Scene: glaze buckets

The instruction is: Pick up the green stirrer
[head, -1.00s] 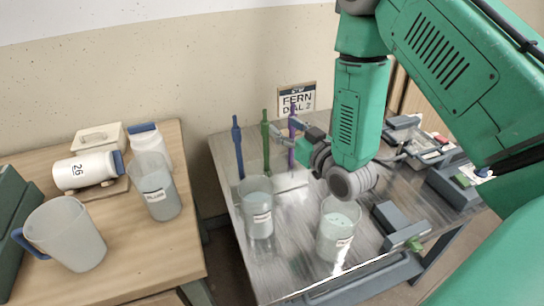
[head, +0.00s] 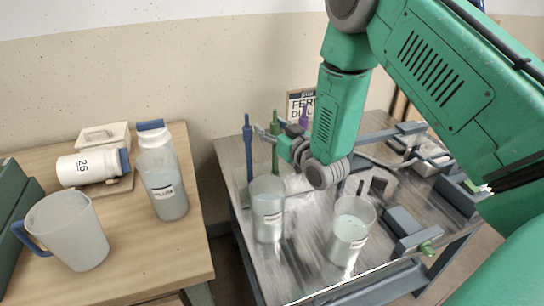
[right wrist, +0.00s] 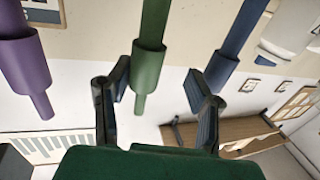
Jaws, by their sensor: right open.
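The green stirrer (head: 275,155) stands upright in a row at the back of the metal table, between the blue stirrer (head: 248,150) and the purple stirrer (head: 304,119). My right gripper (head: 274,134) is open at the green stirrer's upper part, and it partly hides the purple one. In the right wrist view the green stirrer (right wrist: 148,60) shows between the two spread fingers of the gripper (right wrist: 159,100), closer to the left finger. The blue stirrer (right wrist: 232,45) is beside the right finger and the purple stirrer (right wrist: 25,65) is off to the left. I cannot tell whether any finger touches a stirrer.
Two clear buckets (head: 267,225) (head: 350,238) stand in front of the stirrers on the metal table (head: 300,262). A sign (head: 298,101) is behind. The wooden table (head: 135,262) at left holds a jug (head: 68,235), a bottle (head: 90,168) and another bucket (head: 165,190).

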